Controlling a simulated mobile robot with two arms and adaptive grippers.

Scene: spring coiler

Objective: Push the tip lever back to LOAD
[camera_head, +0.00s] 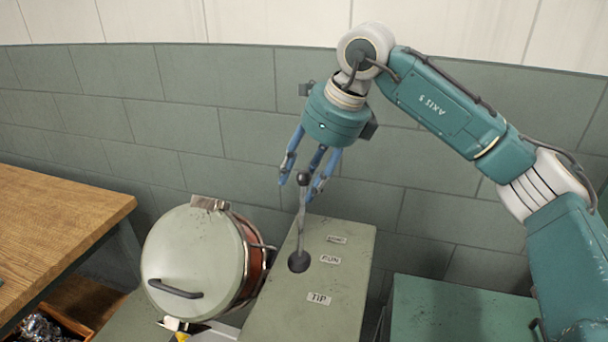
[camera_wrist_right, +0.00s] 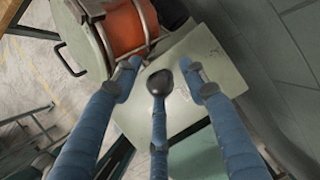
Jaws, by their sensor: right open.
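The tip lever (camera_head: 301,220) is a thin grey rod with a dark ball knob (camera_head: 303,179). It rises from a dark round pivot on a grey-green control box (camera_head: 330,275), beside the RUN label (camera_head: 330,259). The TIP label (camera_head: 319,298) is nearer; a third label (camera_head: 337,239) at the far end is too blurred to read surely. My right gripper (camera_head: 299,184) is open, pointing down around the knob from above. In the right wrist view the knob (camera_wrist_right: 160,81) lies between the spread blue fingertips; contact cannot be told. My left gripper is out of view.
A round drum with a grey-green lid (camera_head: 194,262) and handle stands left of the box. A wooden table (camera_head: 60,215) is at the far left, and a teal cabinet (camera_head: 455,312) at the lower right. A tiled wall (camera_head: 180,95) stands behind.

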